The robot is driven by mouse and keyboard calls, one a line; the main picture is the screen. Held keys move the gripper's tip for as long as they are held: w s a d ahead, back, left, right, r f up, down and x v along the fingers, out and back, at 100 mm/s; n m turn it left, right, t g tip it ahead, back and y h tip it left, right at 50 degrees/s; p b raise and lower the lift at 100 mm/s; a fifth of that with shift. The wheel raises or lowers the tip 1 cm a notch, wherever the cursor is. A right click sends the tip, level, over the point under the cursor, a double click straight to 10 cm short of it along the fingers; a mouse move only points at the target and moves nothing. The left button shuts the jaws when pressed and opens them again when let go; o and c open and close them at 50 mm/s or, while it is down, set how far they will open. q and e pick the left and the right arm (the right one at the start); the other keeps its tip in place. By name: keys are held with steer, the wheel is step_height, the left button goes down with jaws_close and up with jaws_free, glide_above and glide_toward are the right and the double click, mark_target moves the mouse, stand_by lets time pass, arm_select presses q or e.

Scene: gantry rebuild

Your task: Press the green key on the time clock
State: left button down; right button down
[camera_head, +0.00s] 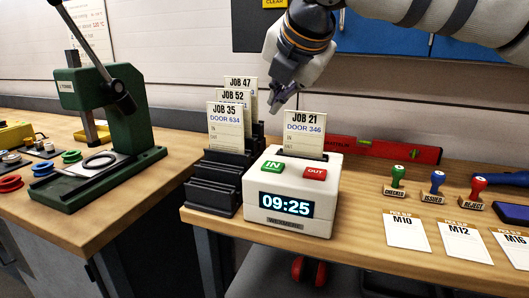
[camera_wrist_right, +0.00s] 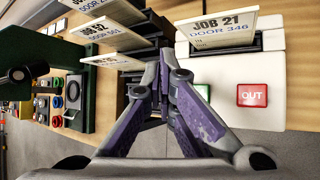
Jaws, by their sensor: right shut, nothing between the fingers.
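The white time clock (camera_head: 297,176) stands on the bench and its display (camera_head: 287,205) reads 09:25. Its green IN key (camera_head: 272,167) is at the top left and its red OUT key (camera_head: 315,174) at the top right. A JOB 21 card (camera_head: 304,134) stands upright in its slot. My right gripper (camera_head: 274,108) is shut and empty, above and behind the clock's left side in the head view. My left gripper is not seen.
A black card rack (camera_head: 215,182) with several job cards stands left of the clock. A red level (camera_head: 385,150) lies behind it. Stamps (camera_head: 437,184) and white cards (camera_head: 406,233) lie to the right. A green press (camera_head: 110,125) stands on the left bench.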

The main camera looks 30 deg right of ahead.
mark_target(278, 164)
steer(key=shift+s+f, duration=0.15)
steer(key=shift+f, duration=1.95)
steer(key=shift+s+f, duration=0.1)
steer(key=shift+f, duration=2)
steer(key=shift+f, duration=0.15)
steer(key=shift+f, duration=0.25)
steer(key=shift+f, duration=0.5)
steer(key=shift+r, duration=0.9)
